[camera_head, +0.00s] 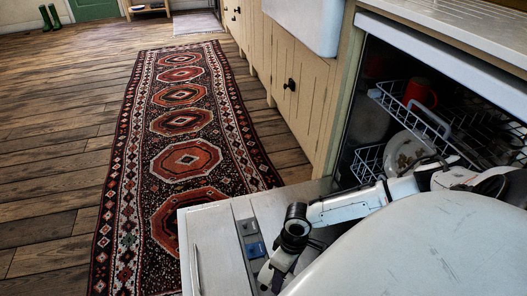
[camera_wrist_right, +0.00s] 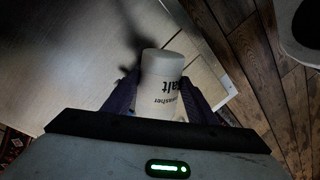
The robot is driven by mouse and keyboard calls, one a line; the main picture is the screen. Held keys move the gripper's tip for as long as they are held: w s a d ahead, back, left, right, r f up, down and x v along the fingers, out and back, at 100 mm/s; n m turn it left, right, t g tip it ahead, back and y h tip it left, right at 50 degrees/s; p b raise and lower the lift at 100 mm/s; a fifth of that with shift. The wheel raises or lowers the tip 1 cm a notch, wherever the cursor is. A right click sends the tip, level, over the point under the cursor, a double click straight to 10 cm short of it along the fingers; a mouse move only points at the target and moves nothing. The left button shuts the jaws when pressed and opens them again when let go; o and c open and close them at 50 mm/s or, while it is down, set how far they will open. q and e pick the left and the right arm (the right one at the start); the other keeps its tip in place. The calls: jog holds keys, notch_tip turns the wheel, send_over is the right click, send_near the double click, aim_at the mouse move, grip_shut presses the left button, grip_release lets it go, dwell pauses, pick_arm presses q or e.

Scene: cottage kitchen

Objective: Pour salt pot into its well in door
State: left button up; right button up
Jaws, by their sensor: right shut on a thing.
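My right gripper (camera_head: 274,278) is low over the open dishwasher door (camera_head: 208,240), near the picture's bottom edge. In the right wrist view its two dark fingers are shut on the salt pot (camera_wrist_right: 163,88), a white pot with a pale grey top and dark lettering that reads upside down. The pot's top points away from the wrist, over the pale door. A dark strip with a blue part (camera_head: 255,250) is set in the door beside the gripper. I cannot make out the salt well or any falling salt. My left gripper is not in view.
The dishwasher's racks (camera_head: 368,165) hold plates (camera_head: 405,150) and a red mug (camera_head: 420,93). Beige cupboards (camera_head: 300,95) stand beyond it. A patterned runner (camera_head: 185,160) lies on the wooden floor, which is clear to the left.

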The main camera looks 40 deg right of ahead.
pick_arm(q)
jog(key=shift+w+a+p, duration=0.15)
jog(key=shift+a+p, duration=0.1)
jog(key=shift+p, duration=0.05)
pick_arm(e)
jog(key=shift+w+a+r+g, duration=0.15)
jog(key=shift+w+r+g, duration=0.3)
jog(key=shift+g, duration=0.25)
dwell(0.4)
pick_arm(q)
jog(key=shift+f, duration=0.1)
pick_arm(e)
jog(key=shift+f, duration=0.15)
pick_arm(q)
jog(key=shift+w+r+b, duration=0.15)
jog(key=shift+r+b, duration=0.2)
pick_arm(e)
jog(key=shift+w+f+g, duration=0.1)
jog(key=shift+w+g, duration=0.2)
jog(key=shift+g, duration=0.1)
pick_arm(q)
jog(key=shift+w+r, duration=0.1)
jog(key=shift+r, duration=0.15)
